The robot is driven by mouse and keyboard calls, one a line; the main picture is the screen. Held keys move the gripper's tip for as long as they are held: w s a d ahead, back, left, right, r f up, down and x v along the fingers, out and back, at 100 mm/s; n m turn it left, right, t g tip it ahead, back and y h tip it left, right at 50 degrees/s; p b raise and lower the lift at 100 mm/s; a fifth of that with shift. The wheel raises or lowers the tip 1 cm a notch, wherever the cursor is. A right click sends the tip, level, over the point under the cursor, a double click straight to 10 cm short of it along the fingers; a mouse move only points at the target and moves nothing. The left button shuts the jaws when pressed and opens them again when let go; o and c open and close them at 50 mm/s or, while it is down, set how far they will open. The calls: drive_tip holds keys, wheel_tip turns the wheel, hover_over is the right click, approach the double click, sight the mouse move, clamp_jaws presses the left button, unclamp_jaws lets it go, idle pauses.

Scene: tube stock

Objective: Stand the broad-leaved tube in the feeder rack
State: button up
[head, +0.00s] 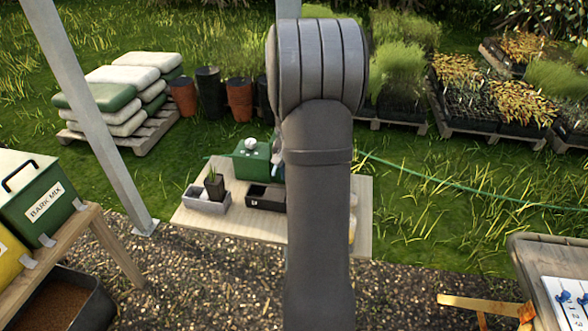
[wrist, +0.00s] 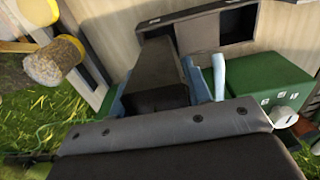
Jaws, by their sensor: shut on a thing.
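My gripper (wrist: 160,92) is shut on a dark tapered tube (wrist: 160,65) in the wrist view, with a blue-grey finger on either side. The tube's leaves are not in view, so I cannot tell its kind. A black rack with open compartments (wrist: 262,22) lies beyond the tube in the wrist view. In the head view the black rack (head: 264,206) sits mid-table, partly behind my arm. A grey tray (head: 205,206) left of it holds a dark tube with narrow upright leaves (head: 214,185). My arm hides most of my gripper in the head view.
A green box (head: 252,163) with a white knob stands behind the rack; it also shows in the wrist view (wrist: 255,85). Round tan-topped objects (wrist: 55,70) are at the wrist view's left. The tabletop's front left (head: 215,226) is clear.

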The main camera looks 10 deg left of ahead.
drive_tip(key=shift+f, duration=2.7)
drive_tip(key=shift+f, duration=0.3)
drive_tip(key=o, duration=1.1)
drive_tip(key=shift+o, duration=0.2)
wheel_tip(320, 180, up, 17)
drive_tip(key=shift+r, duration=0.2)
wheel_tip(320, 180, down, 18)
drive_tip(key=shift+r, duration=0.2)
drive_tip(key=shift+r, duration=0.15)
